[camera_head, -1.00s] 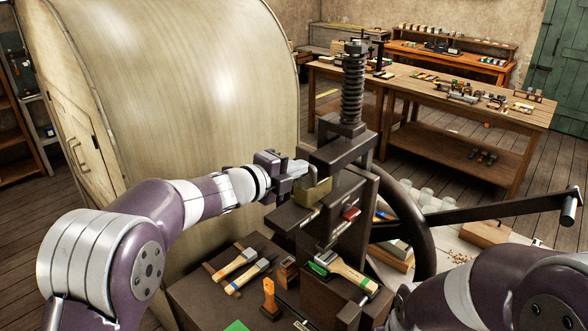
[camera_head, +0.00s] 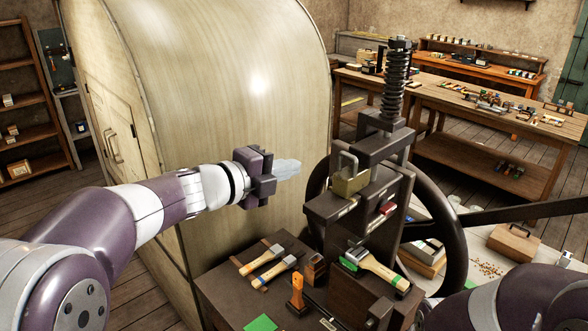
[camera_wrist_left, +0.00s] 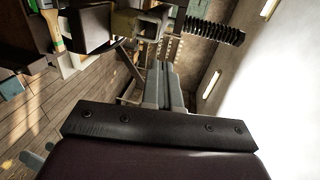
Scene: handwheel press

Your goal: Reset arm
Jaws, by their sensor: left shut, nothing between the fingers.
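My left gripper (camera_head: 287,168) is shut and empty. It hangs in the air to the left of the handwheel press (camera_head: 352,205), apart from it, with the large pale rounded cabinet (camera_head: 215,80) behind it. In the left wrist view its closed fingers (camera_wrist_left: 164,82) show at the centre with nothing between them. A brass-coloured block (camera_head: 350,184) with a grey loop sits on the press under the spring-wrapped screw (camera_head: 394,85). My right arm shows at the lower right; its gripper is out of view.
Wooden workbenches (camera_head: 500,115) are behind. Free air lies between my left gripper and the press.

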